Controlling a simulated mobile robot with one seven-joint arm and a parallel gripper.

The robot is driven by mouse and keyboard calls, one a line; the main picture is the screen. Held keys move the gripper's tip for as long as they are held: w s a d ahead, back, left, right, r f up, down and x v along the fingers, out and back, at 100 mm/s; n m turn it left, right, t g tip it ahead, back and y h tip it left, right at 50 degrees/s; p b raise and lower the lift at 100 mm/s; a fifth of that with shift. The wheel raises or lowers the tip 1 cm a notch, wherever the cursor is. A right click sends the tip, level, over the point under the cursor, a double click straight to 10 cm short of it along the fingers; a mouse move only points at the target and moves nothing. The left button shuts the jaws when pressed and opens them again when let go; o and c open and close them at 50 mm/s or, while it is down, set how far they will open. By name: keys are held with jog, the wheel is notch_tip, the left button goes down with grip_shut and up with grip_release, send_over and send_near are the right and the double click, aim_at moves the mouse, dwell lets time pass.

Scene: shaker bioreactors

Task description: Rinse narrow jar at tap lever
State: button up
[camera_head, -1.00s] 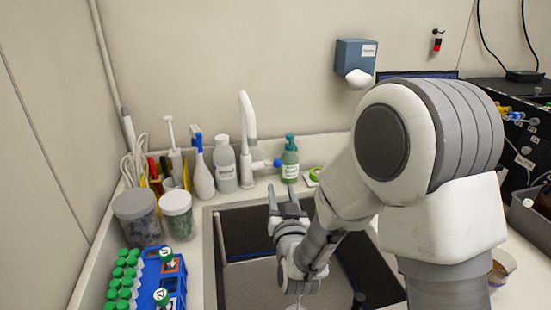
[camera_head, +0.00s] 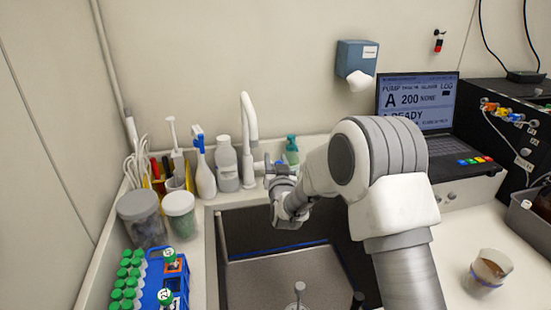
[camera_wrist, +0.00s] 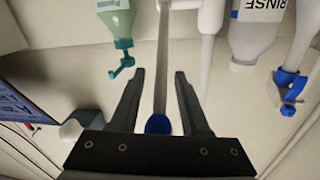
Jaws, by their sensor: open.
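The tap (camera_head: 249,130) is a white gooseneck at the back edge of the sink. Its lever (camera_wrist: 162,70) is a thin grey rod with a blue end (camera_wrist: 158,124). My gripper (camera_head: 277,166) is at the lever, right of the tap. In the wrist view my gripper (camera_wrist: 158,75) is open and the lever lies between the spread fingers, with gaps on both sides. A small pale, clear-looking object (camera_head: 299,290) stands in the sink at the bottom edge, partly cut off. I cannot tell whether it is the narrow jar.
A rinse bottle (camera_head: 227,165) and brushes stand left of the tap. A green soap bottle (camera_head: 292,152) is close to my gripper, right of the lever. The sink (camera_head: 280,275) lies below. A beaker with brown contents (camera_head: 488,270) is on the right counter.

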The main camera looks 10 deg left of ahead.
jog(key=shift+w+a, duration=0.15)
jog(key=shift+w, duration=0.2)
jog(key=c, duration=0.7)
grip_shut()
jog(key=shift+w+r, duration=0.1)
jog(key=shift+r, duration=0.2)
dwell(0.3)
